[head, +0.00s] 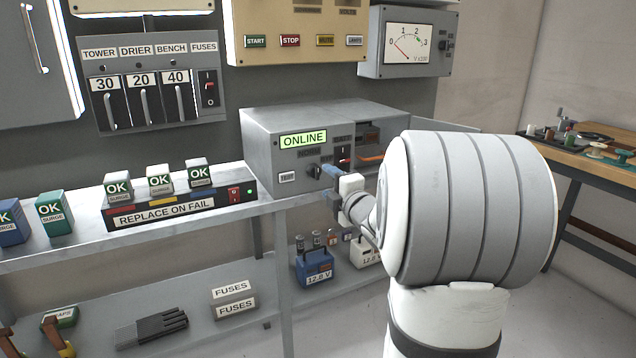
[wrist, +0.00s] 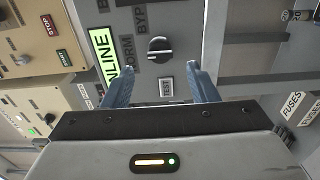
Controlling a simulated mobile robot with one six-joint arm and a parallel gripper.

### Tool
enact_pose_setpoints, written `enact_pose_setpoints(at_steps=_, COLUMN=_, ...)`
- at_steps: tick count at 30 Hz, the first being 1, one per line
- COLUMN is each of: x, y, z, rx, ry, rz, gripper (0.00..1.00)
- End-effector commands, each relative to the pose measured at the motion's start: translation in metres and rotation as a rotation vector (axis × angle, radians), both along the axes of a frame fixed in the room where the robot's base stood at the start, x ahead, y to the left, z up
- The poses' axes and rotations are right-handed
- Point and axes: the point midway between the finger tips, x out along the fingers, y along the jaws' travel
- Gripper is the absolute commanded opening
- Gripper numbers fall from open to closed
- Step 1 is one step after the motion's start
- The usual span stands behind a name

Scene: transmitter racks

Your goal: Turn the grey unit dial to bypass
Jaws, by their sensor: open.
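The grey unit (head: 275,160) stands on the shelf with a green ONLINE display (head: 303,139), which also shows in the wrist view (wrist: 103,55). Its dark round dial (wrist: 160,49) carries a light pointer line lying roughly crosswise in the wrist view, toward the NORM label (wrist: 128,47). A BYP label (wrist: 140,17) is above that, partly cut off. My gripper (wrist: 160,70) is open, its blue fingers either side of a TEST button label (wrist: 166,87) in view, with the dial just beyond the tips. In the head view my gripper (head: 328,172) is at the unit's front, partly covering the dial area.
An open compartment (head: 370,145) is on the unit's right side, its door swung out. A REPLACE ON FAIL strip (head: 170,217) with OK surge blocks sits left on the shelf. Battery packs (head: 315,267) stand below. A workbench (head: 600,155) is at right.

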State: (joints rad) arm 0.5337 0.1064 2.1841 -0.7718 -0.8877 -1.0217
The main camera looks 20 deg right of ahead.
Motion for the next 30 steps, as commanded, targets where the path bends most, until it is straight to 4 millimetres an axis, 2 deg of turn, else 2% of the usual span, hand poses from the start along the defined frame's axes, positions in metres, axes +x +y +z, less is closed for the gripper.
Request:
enact_pose_setpoints(at_steps=6, x=0.037, y=0.003, z=-0.002, rx=0.002, ry=0.002, rz=0.001, gripper=0.53)
enact_pose_setpoints(at_steps=12, x=0.056, y=0.003, z=-0.001, rx=0.002, ry=0.002, rz=-0.001, gripper=0.53)
enact_pose_setpoints(at_steps=22, x=0.060, y=0.002, z=0.000, rx=0.002, ry=0.002, rz=-0.003, gripper=0.52)
enact_pose_setpoints(at_steps=30, x=0.059, y=0.002, z=0.000, rx=0.002, ry=0.002, rz=-0.004, gripper=0.30)
